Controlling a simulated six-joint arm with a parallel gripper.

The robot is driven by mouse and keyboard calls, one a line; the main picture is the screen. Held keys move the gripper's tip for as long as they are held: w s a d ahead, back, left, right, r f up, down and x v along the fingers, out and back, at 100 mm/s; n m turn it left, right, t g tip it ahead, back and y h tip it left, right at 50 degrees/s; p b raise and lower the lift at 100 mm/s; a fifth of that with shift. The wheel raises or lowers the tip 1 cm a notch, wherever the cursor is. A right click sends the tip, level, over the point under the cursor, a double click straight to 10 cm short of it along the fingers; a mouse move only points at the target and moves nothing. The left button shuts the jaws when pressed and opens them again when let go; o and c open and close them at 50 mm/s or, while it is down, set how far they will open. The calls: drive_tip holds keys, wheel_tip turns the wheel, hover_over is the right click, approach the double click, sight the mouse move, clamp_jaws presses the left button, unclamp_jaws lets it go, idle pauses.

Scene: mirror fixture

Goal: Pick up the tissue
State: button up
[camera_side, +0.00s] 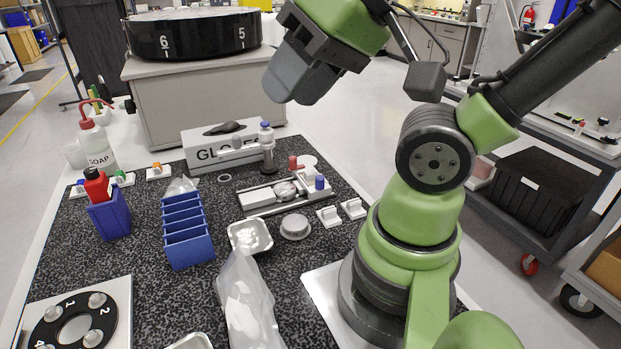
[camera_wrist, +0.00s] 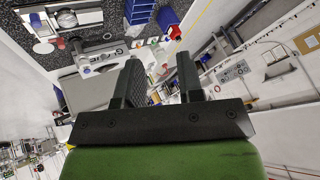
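A small crumpled white piece that looks like tissue (camera_side: 181,187) sticks up at the back end of the blue slotted rack (camera_side: 188,238) on the dark speckled bench top. I cannot tell for certain that it is the tissue. The rack also shows at the top of the wrist view (camera_wrist: 141,10). My gripper (camera_side: 292,88) hangs high above the back of the bench, well away from the rack and touching nothing. In the wrist view its two dark fingers (camera_wrist: 160,62) stand apart with nothing between them.
A box lettered GLOVES (camera_side: 222,145) stands at the back. A soap bottle (camera_side: 97,146) and a blue holder with a red-capped bottle (camera_side: 110,215) are left of the rack. A metal tray (camera_side: 250,237) and a clear plastic bag (camera_side: 246,300) lie to its right and front.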

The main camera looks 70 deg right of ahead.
drive_tip(key=m+g+h, duration=0.2)
drive_tip(key=m+g, duration=0.5)
drive_tip(key=m, duration=1.6)
hover_over(311, 171)
drive_tip(key=f, duration=2.2)
drive_tip(key=shift+w+f, duration=0.2)
drive_tip(key=shift+f, duration=0.1)
drive_tip(key=shift+s+f, duration=0.15)
drive_tip(key=shift+f, duration=2.65)
drive_tip(key=shift+c, duration=0.5)
clamp_jaws()
